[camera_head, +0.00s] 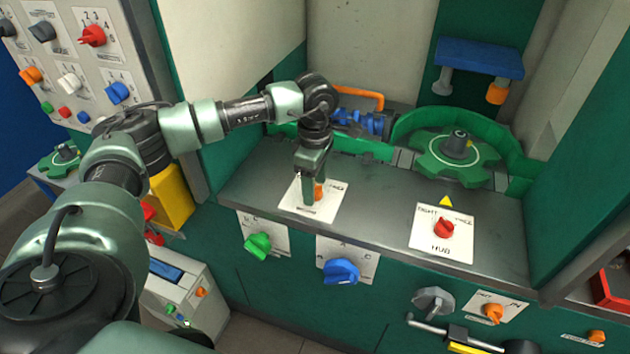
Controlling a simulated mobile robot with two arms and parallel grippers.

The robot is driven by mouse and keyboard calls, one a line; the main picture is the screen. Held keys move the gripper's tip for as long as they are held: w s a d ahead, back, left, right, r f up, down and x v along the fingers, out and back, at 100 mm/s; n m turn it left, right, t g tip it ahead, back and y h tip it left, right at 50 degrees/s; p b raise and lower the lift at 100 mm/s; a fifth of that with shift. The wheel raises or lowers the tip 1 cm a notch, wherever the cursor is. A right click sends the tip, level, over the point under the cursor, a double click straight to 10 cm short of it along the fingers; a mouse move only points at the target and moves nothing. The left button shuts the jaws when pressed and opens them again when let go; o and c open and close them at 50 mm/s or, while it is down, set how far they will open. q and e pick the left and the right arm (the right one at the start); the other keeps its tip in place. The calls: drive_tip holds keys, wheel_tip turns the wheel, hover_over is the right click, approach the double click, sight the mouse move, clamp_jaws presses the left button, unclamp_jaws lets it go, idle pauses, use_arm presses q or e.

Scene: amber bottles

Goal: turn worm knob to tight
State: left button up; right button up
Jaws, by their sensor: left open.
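A small orange knob (319,193) stands on a white label plate (331,204) on the grey bench top, in front of the blue worm screw (372,124). The word FREE seems to show at the plate's right; the rest of the lettering is covered or too small to read. My left gripper (314,191) points straight down at this knob and is open, with its fingers close to it. The fingers partly hide the knob, so I cannot tell its pointing direction or whether they touch it. My right gripper is out of view.
A red knob (444,228) sits on the HUB plate (426,241), right on the bench, near a green gear (450,158). Green (258,245) and blue (341,271) knobs are on the front panel below. The bench between the orange and red knobs is clear.

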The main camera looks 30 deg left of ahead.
use_arm(q)
drive_tip(key=shift+s, duration=0.25)
clamp_jaws()
